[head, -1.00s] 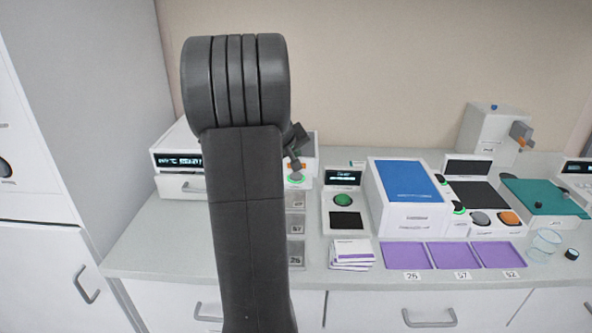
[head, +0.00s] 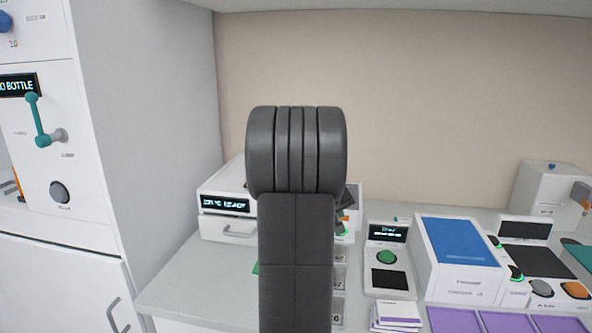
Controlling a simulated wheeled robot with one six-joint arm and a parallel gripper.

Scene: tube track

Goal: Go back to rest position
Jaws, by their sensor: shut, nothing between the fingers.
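My dark arm stands upright in the middle of the head view and hides most of what is behind it.
A white device with a lit display (head: 227,213) stands left of my arm. A timer-like box with a green button (head: 387,257), a blue-topped box (head: 455,243) and a control panel (head: 525,231) stand to the right. Purple mats (head: 455,320) lie in front. A tall cabinet (head: 37,133) is at far left.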

